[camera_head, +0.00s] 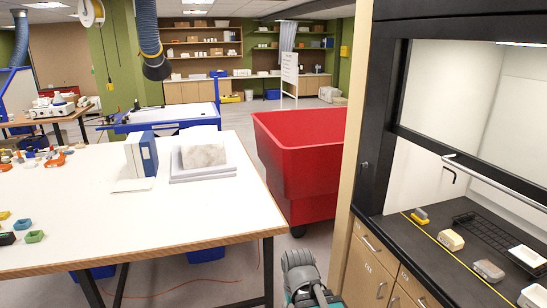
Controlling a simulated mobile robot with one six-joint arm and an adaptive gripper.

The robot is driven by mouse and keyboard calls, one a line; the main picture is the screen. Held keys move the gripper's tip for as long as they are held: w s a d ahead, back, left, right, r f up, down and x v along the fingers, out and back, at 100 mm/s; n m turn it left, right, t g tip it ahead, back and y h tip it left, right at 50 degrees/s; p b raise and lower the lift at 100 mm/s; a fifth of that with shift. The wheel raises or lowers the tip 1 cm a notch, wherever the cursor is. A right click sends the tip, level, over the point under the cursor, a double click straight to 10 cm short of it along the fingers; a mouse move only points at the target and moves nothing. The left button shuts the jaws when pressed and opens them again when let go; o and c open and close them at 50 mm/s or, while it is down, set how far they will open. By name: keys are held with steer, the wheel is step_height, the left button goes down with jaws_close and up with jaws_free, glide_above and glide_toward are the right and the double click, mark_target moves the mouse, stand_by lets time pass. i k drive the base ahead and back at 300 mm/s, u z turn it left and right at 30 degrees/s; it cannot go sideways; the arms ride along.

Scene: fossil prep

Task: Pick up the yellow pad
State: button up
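Two things could be the yellow pad, and I cannot tell which is meant. A small yellow piece with a grey part (420,216) lies on the dark fume hood counter at the right, near its yellow front line. A pale yellow block (451,240) lies just nearer on the same counter. Another small yellow item (4,215) is at the left edge of the white table. A grey and teal part of my arm shows at the bottom centre. My gripper's fingers are not in view.
The fume hood counter (395,222) also holds a grey block (489,270), white trays (527,256) and a black wire rack (490,232). Its sash is raised. A red bin (300,150) stands behind. The white table (180,215) has a clear front.

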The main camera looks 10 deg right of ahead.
mark_target(419, 215)
steer(key=z, duration=0.25)
steer(key=i, duration=0.8)
steer(key=z, duration=0.85)
steer(key=i, duration=0.95)
steer(key=z, duration=0.4)
steer(key=k, duration=0.95)
steer(key=z, duration=0.15)
steer(key=i, duration=0.6)
